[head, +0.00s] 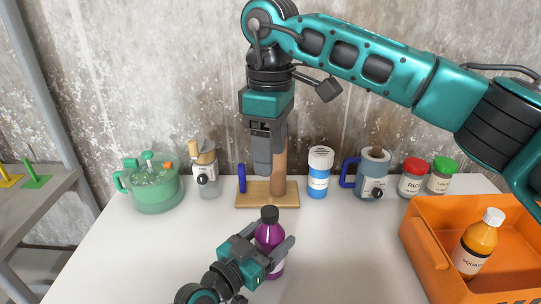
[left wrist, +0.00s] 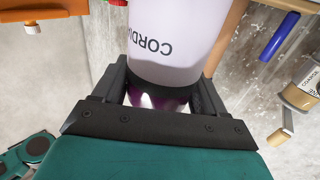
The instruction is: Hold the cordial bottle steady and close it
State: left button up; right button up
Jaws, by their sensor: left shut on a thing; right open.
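The cordial bottle (head: 268,236) is purple with a black cap (head: 269,214) at its top. It stands upright at the front middle of the white table; how tight the cap sits cannot be told. My left gripper (head: 275,255) is shut around the bottle's body from the front. The left wrist view shows the bottle's white label (left wrist: 170,50), with its lettering upside down, beyond the left gripper (left wrist: 163,95). My right gripper (head: 263,165) is open and empty, pointing down behind and above the bottle, in front of a wooden post. Its fingers overlap in this view.
The wooden stand (head: 250,199) with a blue peg is behind the bottle. A green kettle (head: 152,190), a grinder (head: 206,180), a blue-white bottle (head: 319,175), a blue-handled appliance (head: 373,178) and jars (head: 412,182) line the back. An orange crate (head: 425,240) at right holds a squash bottle (head: 476,245).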

pick_arm(q)
jog(key=shift+f, duration=0.15)
jog(key=o, duration=1.3)
jog(key=shift+o, duration=0.2)
